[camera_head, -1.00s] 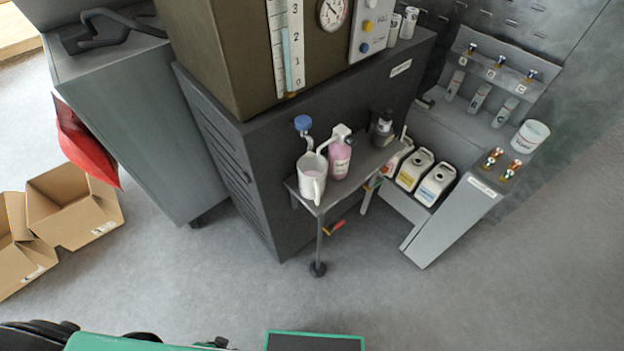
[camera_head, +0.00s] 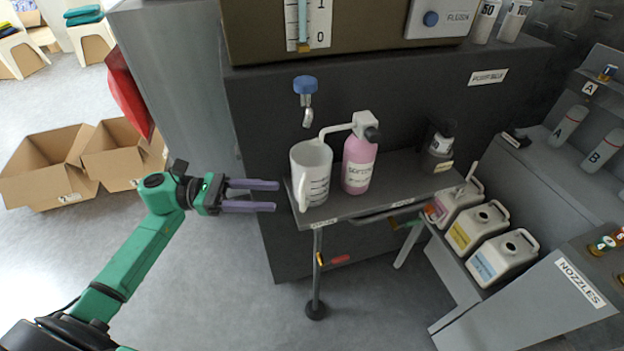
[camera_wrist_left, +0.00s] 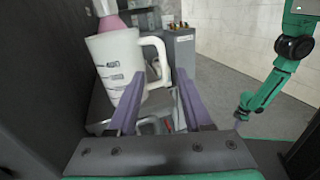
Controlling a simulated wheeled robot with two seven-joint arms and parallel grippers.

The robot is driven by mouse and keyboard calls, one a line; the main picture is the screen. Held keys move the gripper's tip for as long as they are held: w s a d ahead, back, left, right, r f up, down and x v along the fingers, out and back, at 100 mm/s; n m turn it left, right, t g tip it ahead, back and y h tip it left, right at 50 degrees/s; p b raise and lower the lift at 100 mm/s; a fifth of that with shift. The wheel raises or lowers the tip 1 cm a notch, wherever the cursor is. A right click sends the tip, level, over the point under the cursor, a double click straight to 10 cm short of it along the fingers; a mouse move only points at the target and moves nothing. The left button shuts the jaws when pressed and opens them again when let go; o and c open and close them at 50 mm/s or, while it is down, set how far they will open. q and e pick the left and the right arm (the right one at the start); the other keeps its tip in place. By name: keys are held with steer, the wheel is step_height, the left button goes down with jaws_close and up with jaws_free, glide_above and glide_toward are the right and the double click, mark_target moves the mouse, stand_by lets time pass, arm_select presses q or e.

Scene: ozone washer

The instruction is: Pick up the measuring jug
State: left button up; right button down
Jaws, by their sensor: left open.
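The white measuring jug (camera_head: 313,172) with dark graduation marks stands upright at the left end of a small grey shelf (camera_head: 395,196). Its handle faces the front left in the head view. My left gripper (camera_head: 278,196) is open and empty, just left of the jug, with its purple fingers pointing at it. In the left wrist view the jug (camera_wrist_left: 114,62) stands ahead, and its handle shows between and beyond the fingers (camera_wrist_left: 154,100). I cannot tell whether a finger touches it. My right gripper is not in the head view; a green arm (camera_wrist_left: 268,92) shows at right in the wrist view.
A pink bottle (camera_head: 358,164) with a white spout stands right beside the jug. A blue-topped tap (camera_head: 305,86) hangs above it. A dark bottle (camera_head: 439,140) stands farther right. Several white canisters (camera_head: 477,228) sit lower right. Cardboard boxes (camera_head: 50,165) lie on the floor at left.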

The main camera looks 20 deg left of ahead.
mark_target(302, 208)
arm_select(q)
steer(key=p+x, duration=0.2)
steer(key=x, duration=0.5)
steer(key=shift+s+d, duration=0.2)
steer(key=shift+w+d+f, duration=0.1)
steer(key=shift+d+f, duration=0.05)
steer(key=shift+d, duration=0.2)
jaws_close()
steer(key=shift+a, duration=0.1)
stand_by(0.6)
